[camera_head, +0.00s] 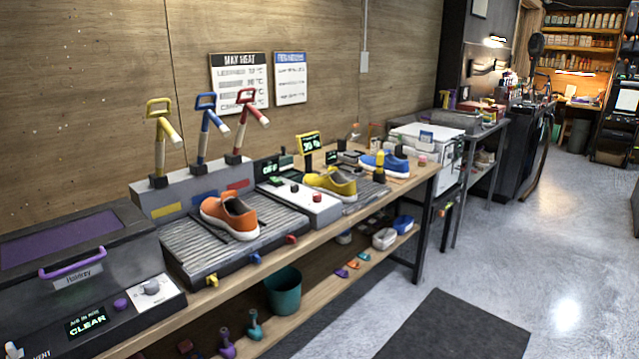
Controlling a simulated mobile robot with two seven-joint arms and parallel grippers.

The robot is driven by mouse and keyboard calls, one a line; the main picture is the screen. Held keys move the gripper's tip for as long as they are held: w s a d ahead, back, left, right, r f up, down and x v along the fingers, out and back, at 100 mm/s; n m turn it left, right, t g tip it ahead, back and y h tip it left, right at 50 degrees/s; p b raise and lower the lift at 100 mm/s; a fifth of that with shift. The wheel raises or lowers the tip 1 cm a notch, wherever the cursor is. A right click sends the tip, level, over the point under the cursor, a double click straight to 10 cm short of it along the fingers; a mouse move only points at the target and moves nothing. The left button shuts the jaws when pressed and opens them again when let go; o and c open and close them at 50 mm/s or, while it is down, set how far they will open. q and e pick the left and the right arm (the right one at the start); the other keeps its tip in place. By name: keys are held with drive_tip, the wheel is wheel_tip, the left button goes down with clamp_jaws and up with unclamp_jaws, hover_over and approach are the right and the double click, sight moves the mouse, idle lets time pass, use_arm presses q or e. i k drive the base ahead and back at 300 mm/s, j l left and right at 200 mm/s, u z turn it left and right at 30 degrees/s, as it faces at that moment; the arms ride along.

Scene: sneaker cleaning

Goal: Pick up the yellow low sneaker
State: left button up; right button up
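The yellow low sneaker (329,184) stands on the workbench in the middle of the head view, with a white sole. It sits just right of a white control box (297,201) and left of the blue sneaker (385,163). An orange sneaker (231,215) stands on a ribbed grey tray nearer to me. Neither of my grippers shows in this view.
The wooden workbench (345,229) runs along the wall, crowded with equipment. A dark box with a purple handle (71,262) is at the near left. Yellow, blue and red handled tools stand behind the orange sneaker. The floor to the right is clear around a dark mat (458,328).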

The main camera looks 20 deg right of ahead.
sight(333, 184)
drive_tip(key=i+l, duration=0.3)
drive_tip(key=l, duration=0.2)
drive_tip(key=i+l, duration=0.35)
drive_tip(key=l, duration=0.15)
drive_tip(key=i+l, duration=0.3)
drive_tip(key=l, duration=0.2)
drive_tip(key=i+l+z, duration=0.1)
drive_tip(key=i+l, duration=0.2)
drive_tip(key=l, duration=0.25)
